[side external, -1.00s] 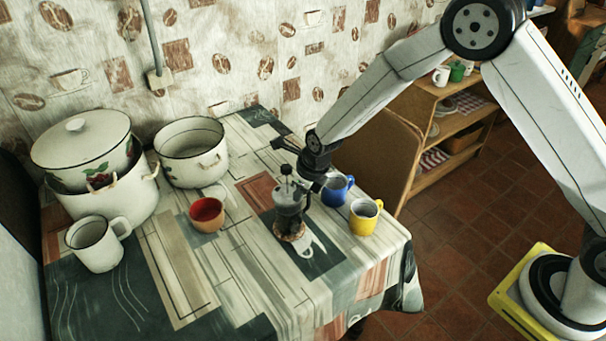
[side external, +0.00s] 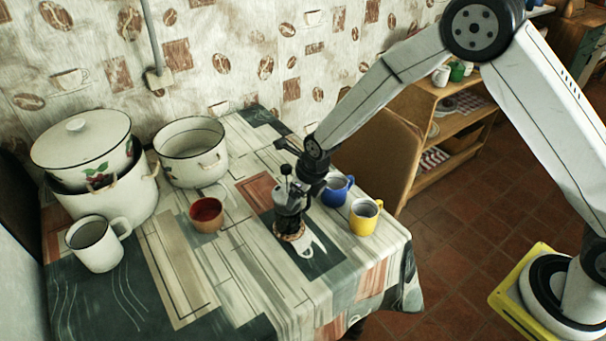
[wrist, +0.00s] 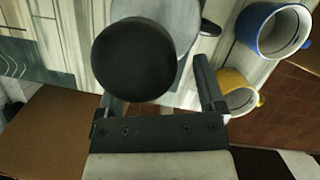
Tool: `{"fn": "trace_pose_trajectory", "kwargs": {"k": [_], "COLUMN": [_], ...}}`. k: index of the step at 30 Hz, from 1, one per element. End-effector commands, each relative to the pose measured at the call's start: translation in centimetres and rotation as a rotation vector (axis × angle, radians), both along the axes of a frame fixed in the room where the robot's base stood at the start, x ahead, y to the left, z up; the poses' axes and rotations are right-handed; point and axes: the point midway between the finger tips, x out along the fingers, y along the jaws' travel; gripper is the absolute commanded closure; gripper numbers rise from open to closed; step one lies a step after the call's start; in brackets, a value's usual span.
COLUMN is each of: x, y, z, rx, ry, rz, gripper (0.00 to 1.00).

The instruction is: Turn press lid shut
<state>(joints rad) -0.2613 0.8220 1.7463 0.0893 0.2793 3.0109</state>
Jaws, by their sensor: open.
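A blue mug (side external: 336,191) and a yellow mug (side external: 364,218) stand close right of the press. An orange-brown cup (side external: 207,216) is left of it. A white enamel pot (side external: 191,155), stacked pots (side external: 105,195) and a white mug (side external: 95,246) stand farther left. The front table is clear.

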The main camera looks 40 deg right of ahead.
Motion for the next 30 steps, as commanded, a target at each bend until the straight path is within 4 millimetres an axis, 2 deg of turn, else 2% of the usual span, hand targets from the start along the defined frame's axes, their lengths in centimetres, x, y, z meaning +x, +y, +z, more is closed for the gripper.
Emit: {"fn": "trace_pose_trajectory", "kwargs": {"k": [13, 30], "x": [0.1, -1.0], "y": [0.0, -0.4], "z": [0.6, 4.3], "rx": [0.002, 0.003], "ry": [-0.006, -0.006], "rz": [0.001, 0.002], "gripper": [0.12, 0.12]}}
